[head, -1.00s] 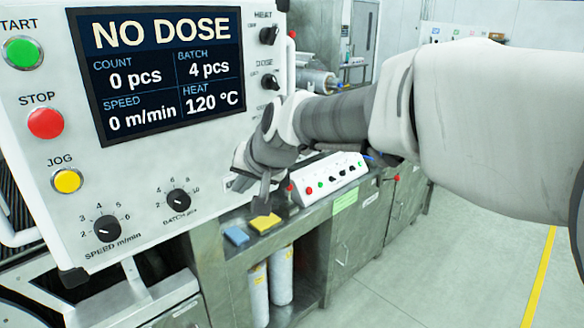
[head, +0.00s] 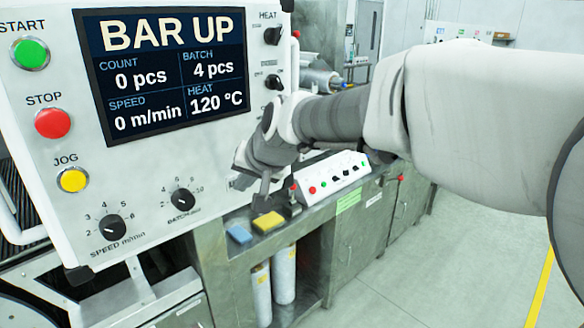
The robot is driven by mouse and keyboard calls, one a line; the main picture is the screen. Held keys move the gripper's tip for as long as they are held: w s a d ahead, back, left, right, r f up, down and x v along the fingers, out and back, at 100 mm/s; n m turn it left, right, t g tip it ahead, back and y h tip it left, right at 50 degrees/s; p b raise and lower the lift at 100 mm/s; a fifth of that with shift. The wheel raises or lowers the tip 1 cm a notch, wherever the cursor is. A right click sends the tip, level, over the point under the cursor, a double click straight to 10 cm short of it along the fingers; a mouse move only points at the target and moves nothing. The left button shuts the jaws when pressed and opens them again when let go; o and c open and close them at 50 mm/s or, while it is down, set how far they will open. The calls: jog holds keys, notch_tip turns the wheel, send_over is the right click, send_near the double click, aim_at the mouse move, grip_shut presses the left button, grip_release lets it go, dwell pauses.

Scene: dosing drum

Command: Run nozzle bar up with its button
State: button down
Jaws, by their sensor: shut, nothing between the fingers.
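The control panel (head: 140,215) fills the left of the head view. Its screen (head: 165,70) reads BAR UP, with 0 pcs, batch 4 pcs, 0 m/min and 120 °C. My gripper (head: 264,196) is shut and empty at the panel's lower right edge, pointing down past it. I cannot tell whether it touches anything there. My wrist hides part of the panel's right edge. I cannot make out a nozzle bar button or the nozzle bar itself.
Green (head: 31,53), red (head: 52,123) and yellow (head: 72,180) buttons line the panel's left. A steel bench (head: 225,262) below carries a blue block (head: 239,234), a yellow block (head: 268,222) and a small button box (head: 333,181). Open floor (head: 400,270) lies at the right.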

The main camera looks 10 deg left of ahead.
jog(key=shift+s+d+b, duration=0.55)
jog(key=shift+d, duration=0.1)
jog(key=shift+s+d+b, duration=1.3)
jog(key=shift+s+d, duration=0.3)
jog(key=shift+d, duration=0.3)
